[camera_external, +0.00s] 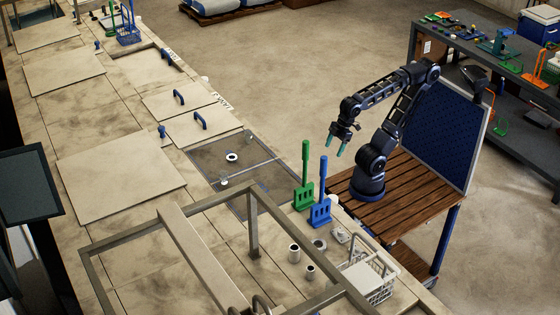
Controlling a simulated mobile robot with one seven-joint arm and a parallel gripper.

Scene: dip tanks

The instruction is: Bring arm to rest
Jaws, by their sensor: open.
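My gripper (336,144) hangs in the air at the end of my bent arm, above the gap between the tank counter and the wooden cart top. Its two green fingertips are apart and nothing shows between them. My arm stands on the slatted wooden top (405,203), with its elbow raised and its forearm reaching left. The gripper is above and to the right of a green rack with a tall handle (304,185) and a blue one (321,205), apart from both.
A dark recessed tank (205,160) with a white ring (232,157) lies left of my gripper. A metal frame (253,225), small cylinders and a wire basket (368,282) occupy the near counter. A blue panel (430,130) stands behind my arm. Open floor lies beyond.

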